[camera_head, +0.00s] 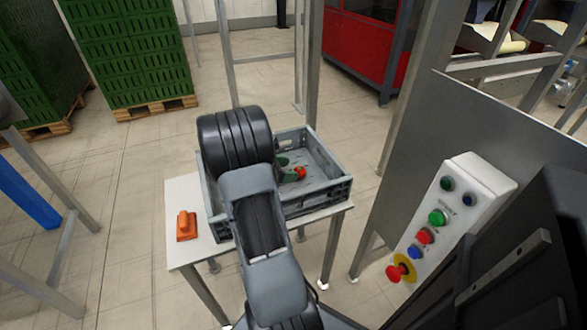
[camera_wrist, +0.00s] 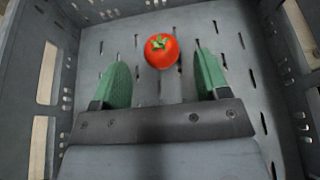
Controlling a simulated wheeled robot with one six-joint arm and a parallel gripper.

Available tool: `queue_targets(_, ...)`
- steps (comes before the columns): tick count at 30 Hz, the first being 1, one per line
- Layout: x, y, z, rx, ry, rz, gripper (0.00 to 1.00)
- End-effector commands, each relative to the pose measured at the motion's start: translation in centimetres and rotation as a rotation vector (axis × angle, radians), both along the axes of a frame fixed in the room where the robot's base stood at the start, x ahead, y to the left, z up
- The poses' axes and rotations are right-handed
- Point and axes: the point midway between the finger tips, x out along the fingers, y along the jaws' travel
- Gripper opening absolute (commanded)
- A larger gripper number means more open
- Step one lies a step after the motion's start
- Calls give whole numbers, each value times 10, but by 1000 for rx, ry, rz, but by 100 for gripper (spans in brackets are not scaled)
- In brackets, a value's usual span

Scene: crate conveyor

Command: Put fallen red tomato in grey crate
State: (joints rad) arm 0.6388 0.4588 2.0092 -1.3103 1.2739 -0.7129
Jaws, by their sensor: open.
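A red tomato (camera_wrist: 161,50) with a green stem lies on the slotted floor of the grey crate (camera_wrist: 36,60).
An orange object (camera_head: 187,226) lies on the white table (camera_head: 183,197) left of the crate. A control box with buttons (camera_head: 448,215) is mounted on a grey panel at the right. Metal posts rise behind the table. Green crates on pallets (camera_head: 130,50) stand at the back left.

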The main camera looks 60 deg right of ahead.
Motion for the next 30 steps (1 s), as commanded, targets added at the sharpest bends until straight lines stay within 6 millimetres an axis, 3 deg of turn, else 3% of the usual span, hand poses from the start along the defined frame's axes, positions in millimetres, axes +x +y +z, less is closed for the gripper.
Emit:
queue_targets(6, 25, 33, 19, 0, 0, 4, 69)
queue_targets(15, 47, 61, 33, 0, 0, 2, 69)
queue_targets(30, 51, 68, 35, 1, 0, -1, 69)
